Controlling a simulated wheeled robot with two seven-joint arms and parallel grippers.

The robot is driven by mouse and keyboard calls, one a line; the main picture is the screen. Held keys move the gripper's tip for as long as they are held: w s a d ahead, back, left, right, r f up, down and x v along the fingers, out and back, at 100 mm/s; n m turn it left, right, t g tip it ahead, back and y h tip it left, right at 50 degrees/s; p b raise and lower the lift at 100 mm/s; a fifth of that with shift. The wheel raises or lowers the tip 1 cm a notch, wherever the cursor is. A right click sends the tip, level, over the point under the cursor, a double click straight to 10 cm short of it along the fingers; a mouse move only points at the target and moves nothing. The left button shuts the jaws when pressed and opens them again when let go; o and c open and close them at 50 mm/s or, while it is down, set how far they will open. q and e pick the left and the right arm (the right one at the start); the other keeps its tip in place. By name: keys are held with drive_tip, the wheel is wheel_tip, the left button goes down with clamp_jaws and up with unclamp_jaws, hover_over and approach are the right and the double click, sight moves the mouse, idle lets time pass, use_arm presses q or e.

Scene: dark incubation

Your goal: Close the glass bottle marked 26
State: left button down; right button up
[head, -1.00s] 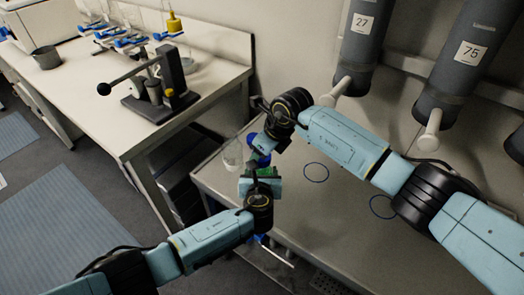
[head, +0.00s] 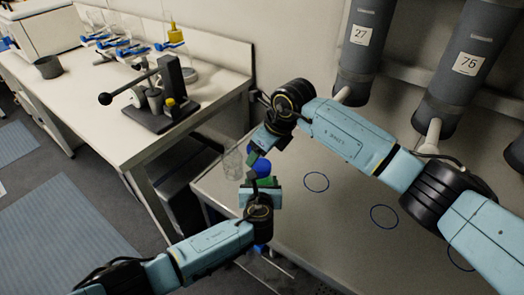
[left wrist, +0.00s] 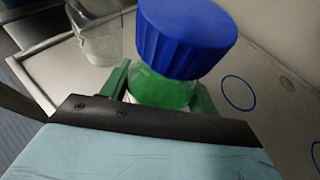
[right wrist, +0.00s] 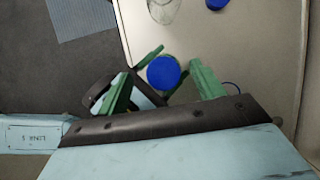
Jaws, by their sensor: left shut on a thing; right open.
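A glass bottle with green contents (left wrist: 160,88) carries a blue ribbed cap (left wrist: 185,38) on its neck. My left gripper (head: 267,181) is shut around the bottle, with green fingers on either side of it in the left wrist view. The cap also shows in the head view (head: 262,168). My right gripper (right wrist: 163,85) is open, and in its wrist view the cap (right wrist: 163,73) appears between its fingers with gaps on both sides. In the head view it is just above the cap. No number on the bottle is visible, and I cannot tell how tightly the cap sits.
A clear glass vessel (left wrist: 97,42) stands beside the bottle. Another blue round thing (right wrist: 216,4) lies at the top edge of the right wrist view. Grey cylinders marked 27 (head: 359,45) and 75 (head: 461,75) hang at the back. The bench with blue circles (head: 345,235) is otherwise largely clear.

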sight(261, 165)
use_arm(q)
drive_tip(key=shift+f, duration=0.1)
use_arm(e)
drive_tip(key=n, duration=0.3)
drive_tip(key=shift+w+a, duration=0.1)
drive_tip(key=shift+a, duration=0.05)
drive_tip(key=n+h, duration=0.1)
drive_tip(key=n, duration=0.2)
drive_tip(key=shift+r+n+g, duration=0.15)
drive_tip(key=shift+n+g, duration=0.15)
drive_tip(key=shift+g, duration=0.1)
drive_tip(key=n, duration=0.3)
drive_tip(key=n+h, duration=0.1)
drive_tip(key=n, duration=0.1)
drive_tip(key=shift+a+r+g, duration=0.1)
drive_tip(key=shift+r+g, duration=0.15)
drive_tip(key=shift+g, duration=0.05)
drive_tip(key=n, duration=0.3)
drive_tip(key=r+n+h, duration=0.1)
drive_tip(key=n, duration=0.1)
drive_tip(key=shift+g, duration=0.3)
drive_tip(key=n, duration=0.4)
drive_tip(key=r+n, duration=0.1)
drive_tip(key=shift+d+n+g+h, duration=0.2)
drive_tip(key=shift+n+g+h, duration=0.1)
drive_tip(key=shift+n+h, duration=0.1)
drive_tip(key=shift+f, duration=0.1)
drive_tip(key=shift+f, duration=3.95)
